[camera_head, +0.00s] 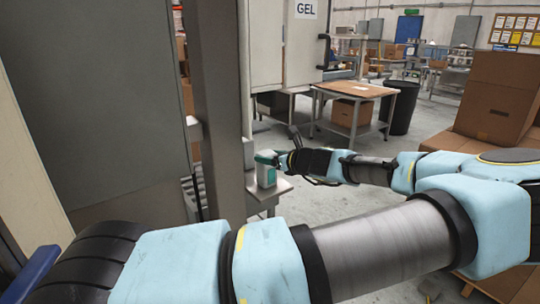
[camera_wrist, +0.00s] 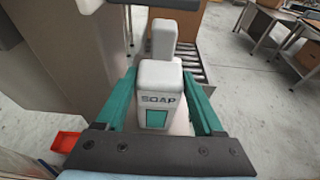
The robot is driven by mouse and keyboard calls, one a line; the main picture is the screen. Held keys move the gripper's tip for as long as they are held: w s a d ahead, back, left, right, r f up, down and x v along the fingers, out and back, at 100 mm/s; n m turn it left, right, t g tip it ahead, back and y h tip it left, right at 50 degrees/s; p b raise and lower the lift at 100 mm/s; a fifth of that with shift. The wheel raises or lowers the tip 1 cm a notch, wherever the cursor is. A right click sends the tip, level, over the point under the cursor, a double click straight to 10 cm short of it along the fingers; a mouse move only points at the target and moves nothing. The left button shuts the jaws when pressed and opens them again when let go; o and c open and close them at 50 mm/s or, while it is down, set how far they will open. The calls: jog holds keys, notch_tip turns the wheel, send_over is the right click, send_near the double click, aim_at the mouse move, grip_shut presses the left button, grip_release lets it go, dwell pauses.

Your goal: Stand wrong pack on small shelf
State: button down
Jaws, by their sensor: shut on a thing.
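A white pack (camera_wrist: 158,78) marked SOAP, with a teal square on its face, is between the two teal fingers of my gripper (camera_wrist: 160,88) in the wrist view. My gripper is shut on it, and the pack looks roughly upright. In the head view the white and teal pack (camera_head: 266,175) shows at the end of my outstretched gripper (camera_head: 279,161). It appears over or on a small pale shelf (camera_head: 283,187) beside the grey post. I cannot tell whether its base touches the shelf.
Another white pack-like shape (camera_wrist: 163,38) stands beyond, by a roller conveyor (camera_wrist: 188,62). A grey post (camera_head: 220,110) and large grey panel (camera_head: 100,100) stand close on the left. A cabinet marked GEL (camera_head: 305,45) is behind. A red bin (camera_wrist: 66,141) is on the floor.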

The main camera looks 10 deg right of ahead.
grip_release()
jog(key=shift+s, duration=0.1)
jog(key=b+v, duration=0.3)
jog(key=v, duration=0.9)
jog(key=s+a+f+n+g, duration=0.1)
jog(key=a+f+n+g, duration=0.45)
jog(key=a, duration=0.35)
jog(key=s+a+f+n+g, duration=0.2)
jog(key=a+f+n+g, duration=0.2)
jog(key=a+f+n, duration=0.45)
jog(key=s+a+r+n+g+h, duration=0.2)
jog(key=s+a+r+n+h, duration=0.4)
jog(key=r+n, duration=0.4)
jog(key=s+a+n, duration=0.1)
jog(key=a+n, duration=0.1)
jog(key=n, duration=0.3)
jog(key=shift+n, duration=0.4)
jog(key=shift+a, duration=0.15)
